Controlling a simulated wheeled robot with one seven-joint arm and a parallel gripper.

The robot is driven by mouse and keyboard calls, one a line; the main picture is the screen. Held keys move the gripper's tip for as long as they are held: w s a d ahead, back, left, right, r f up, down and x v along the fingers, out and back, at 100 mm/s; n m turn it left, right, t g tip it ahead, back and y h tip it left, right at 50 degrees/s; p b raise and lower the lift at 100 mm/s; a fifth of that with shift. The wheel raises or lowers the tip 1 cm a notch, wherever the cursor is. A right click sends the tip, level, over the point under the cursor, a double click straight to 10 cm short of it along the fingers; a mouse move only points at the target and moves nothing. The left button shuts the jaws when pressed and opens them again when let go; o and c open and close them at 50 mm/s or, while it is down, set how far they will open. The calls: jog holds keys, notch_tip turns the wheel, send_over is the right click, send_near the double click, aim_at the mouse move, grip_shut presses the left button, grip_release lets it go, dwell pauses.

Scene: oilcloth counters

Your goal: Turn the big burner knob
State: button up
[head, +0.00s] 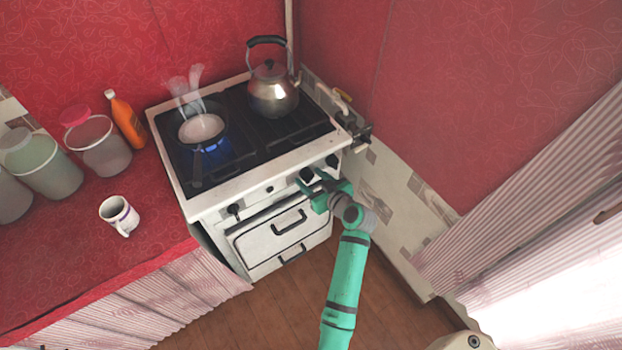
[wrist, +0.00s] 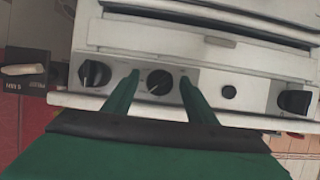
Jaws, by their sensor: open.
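The stove's front panel (head: 262,190) has a row of dark knobs. My gripper (head: 313,184) is at the right part of this panel. In the wrist view my gripper (wrist: 159,78) is open, with its two green fingers on either side of a round black knob (wrist: 159,82). I cannot tell whether the fingers touch it. Another black knob (wrist: 95,74) is to its left, a small dark knob or button (wrist: 228,91) to its right, and a further knob (wrist: 295,101) at the far right. No readable label shows which is the big burner knob.
A pan (head: 201,128) sits over a blue flame, with steam above it. A kettle (head: 272,92) stands at the back right of the stove. A mug (head: 119,215) and several jars are on the red counter at left. A wall is close on the right.

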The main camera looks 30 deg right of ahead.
jog(key=c, duration=1.1)
jog(key=shift+o, duration=0.2)
jog(key=m+y, duration=0.2)
jog(key=shift+d+m, duration=0.15)
jog(key=shift+m, duration=0.15)
jog(key=m+y, duration=0.2)
jog(key=m, duration=0.1)
jog(key=shift+d+t, duration=0.1)
jog(key=shift+t, duration=0.2)
jog(key=m+y, duration=0.1)
jog(key=m, duration=0.1)
jog(key=m+t, duration=0.1)
jog(key=m, duration=0.1)
jog(key=shift+f+y, duration=0.15)
jog(key=shift+y, duration=0.25)
jog(key=shift+f+m+t+y, duration=0.1)
jog(key=shift+m+t+y, duration=0.5)
jog(key=shift+m, duration=1.3)
